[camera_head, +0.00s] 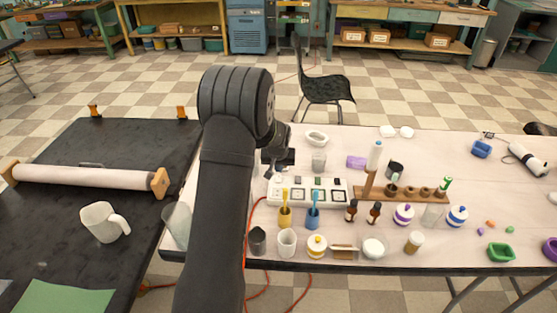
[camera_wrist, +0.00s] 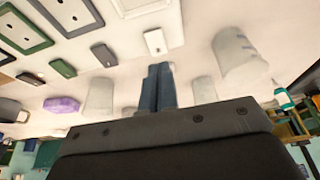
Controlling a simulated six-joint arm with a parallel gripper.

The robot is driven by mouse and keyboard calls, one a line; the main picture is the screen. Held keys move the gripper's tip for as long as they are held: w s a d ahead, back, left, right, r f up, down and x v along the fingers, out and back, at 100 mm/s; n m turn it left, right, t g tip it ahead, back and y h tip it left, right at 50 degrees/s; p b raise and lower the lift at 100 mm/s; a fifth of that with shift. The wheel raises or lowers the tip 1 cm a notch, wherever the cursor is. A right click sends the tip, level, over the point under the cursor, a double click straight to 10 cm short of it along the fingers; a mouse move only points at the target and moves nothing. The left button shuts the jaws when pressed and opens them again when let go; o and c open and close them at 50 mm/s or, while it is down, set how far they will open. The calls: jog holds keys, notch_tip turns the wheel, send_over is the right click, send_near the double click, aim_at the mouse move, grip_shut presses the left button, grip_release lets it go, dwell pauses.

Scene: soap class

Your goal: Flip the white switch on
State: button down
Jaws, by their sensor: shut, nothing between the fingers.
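A white panel (camera_head: 325,188) with several framed switches lies on the pale table, just in front of my gripper (camera_head: 272,174). The wrist view, upside down, shows the panel across its top. A small white switch (camera_wrist: 155,41) stands on it in line with my fingers, with a larger white-framed plate (camera_wrist: 140,8) above it. Black-framed and green-framed switches lie to the left. My gripper (camera_wrist: 157,88) is shut and empty, its fingertips a little below the white switch in the picture. I cannot tell whether they touch the panel or which way the switch is set.
Yellow (camera_head: 285,215) and blue (camera_head: 313,215) cups with brushes stand in front of the panel. A clear glass (camera_head: 319,162) and a purple block (camera_head: 357,162) stand behind it. A wooden rack (camera_head: 405,193) stands to the right. Bottles and jars crowd the front edge.

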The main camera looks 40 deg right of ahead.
jog(key=shift+x, duration=1.15)
jog(key=shift+f, duration=0.25)
jog(key=shift+s+a, duration=0.1)
jog(key=shift+s+a, duration=0.55)
jog(key=shift+r, duration=0.15)
jog(key=shift+r, duration=0.35)
jog(key=v, duration=1.3)
jog(key=shift+w+d, duration=0.15)
jog(key=shift+d, duration=0.05)
